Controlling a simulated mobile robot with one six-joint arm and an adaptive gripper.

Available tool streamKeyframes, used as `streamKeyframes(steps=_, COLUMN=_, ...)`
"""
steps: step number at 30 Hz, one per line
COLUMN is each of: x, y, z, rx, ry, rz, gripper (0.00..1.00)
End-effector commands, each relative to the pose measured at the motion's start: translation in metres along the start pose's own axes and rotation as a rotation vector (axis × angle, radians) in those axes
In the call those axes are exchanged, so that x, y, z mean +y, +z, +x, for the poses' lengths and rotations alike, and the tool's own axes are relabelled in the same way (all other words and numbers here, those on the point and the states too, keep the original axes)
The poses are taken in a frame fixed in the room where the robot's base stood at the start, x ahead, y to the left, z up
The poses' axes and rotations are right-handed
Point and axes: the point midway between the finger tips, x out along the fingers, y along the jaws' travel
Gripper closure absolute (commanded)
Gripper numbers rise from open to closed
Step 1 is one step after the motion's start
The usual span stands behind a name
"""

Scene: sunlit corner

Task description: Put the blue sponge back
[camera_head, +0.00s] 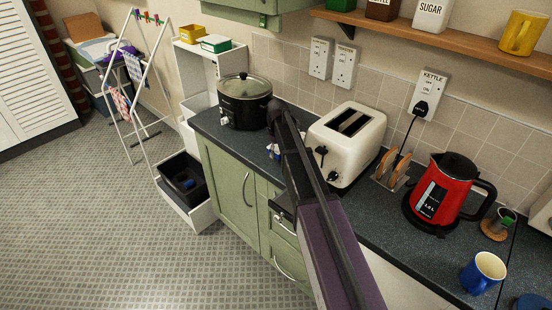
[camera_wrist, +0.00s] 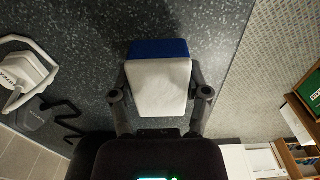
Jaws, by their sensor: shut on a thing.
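The blue sponge (camera_wrist: 160,83), blue along one end with a broad white face, is between the two fingers of my gripper (camera_wrist: 160,95) in the wrist view. Both fingers press on its sides. The dark speckled worktop lies behind it; the gap between sponge and worktop is hard to judge. In the head view my gripper (camera_head: 275,130) is over the worktop (camera_head: 212,126), between the slow cooker (camera_head: 245,103) and the cream toaster (camera_head: 345,145). My arm hides most of the sponge there; only a small blue and white bit (camera_head: 273,151) shows.
Right of the toaster stand a toast rack (camera_head: 390,176), a red kettle (camera_head: 445,190) and a blue mug (camera_head: 482,273). Past the worktop's left end are a white shelf unit (camera_head: 222,65) with small boxes and an open drawer (camera_head: 197,216). A drying rack (camera_head: 125,90) stands on the floor.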

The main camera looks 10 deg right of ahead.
Motion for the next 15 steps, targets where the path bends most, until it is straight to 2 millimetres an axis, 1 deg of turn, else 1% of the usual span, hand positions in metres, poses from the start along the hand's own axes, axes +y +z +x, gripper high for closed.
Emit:
streamKeyframes(steps=1, x=0.000, y=0.000, z=0.009, rx=0.000, ry=0.000, rz=0.000, gripper=0.84)
streamKeyframes(steps=6, x=0.000, y=0.000, z=0.019, rx=0.000, ry=0.000, rz=0.000, gripper=0.84)
streamKeyframes(steps=15, x=-0.001, y=0.000, z=0.020, rx=0.000, ry=0.000, rz=-0.001, gripper=0.84)
